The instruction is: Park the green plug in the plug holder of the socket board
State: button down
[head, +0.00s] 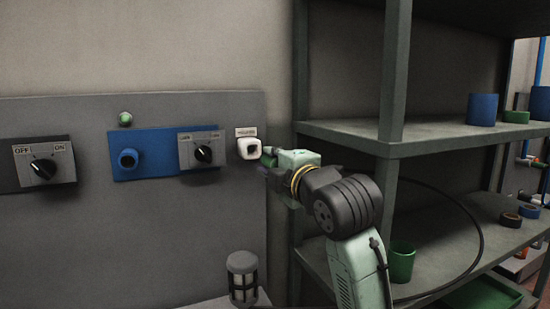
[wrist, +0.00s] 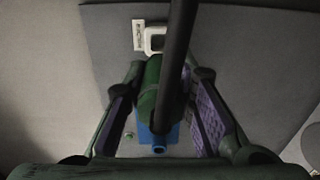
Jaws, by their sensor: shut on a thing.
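The green plug (wrist: 148,88) is between the two fingers of my gripper (wrist: 168,78), which is shut on it. Its dark cable (wrist: 181,40) crosses the wrist view from the top edge. In the head view my gripper (head: 268,161) is just right of the white plug holder (head: 243,150), and a bit of the green plug (head: 268,150) shows close to it. The holder also shows in the wrist view (wrist: 149,43), just beyond the plug. Whether plug and holder touch, I cannot tell. The socket board (head: 225,240) is grey, with a small label above the holder.
A blue socket (head: 128,158), a rotary switch (head: 204,153) and an OFF/ON switch (head: 43,172) are on the board, left of the holder. A green lamp (head: 125,118) is above the socket. A metal shelf (head: 350,135) stands close right of my arm. A capped grey cylinder (head: 242,278) stands below.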

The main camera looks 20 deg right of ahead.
jog(key=shift+s, duration=0.15)
jog(key=w+p, duration=0.1)
jog(key=w, duration=0.6)
jog(key=shift+w+p, duration=0.2)
jog(key=shift+p, duration=0.1)
dwell(0.3)
jog(key=shift+w+a, duration=0.1)
jog(key=shift+w, duration=0.65)
dwell(1.8)
jog(key=c, duration=1.3)
grip_release()
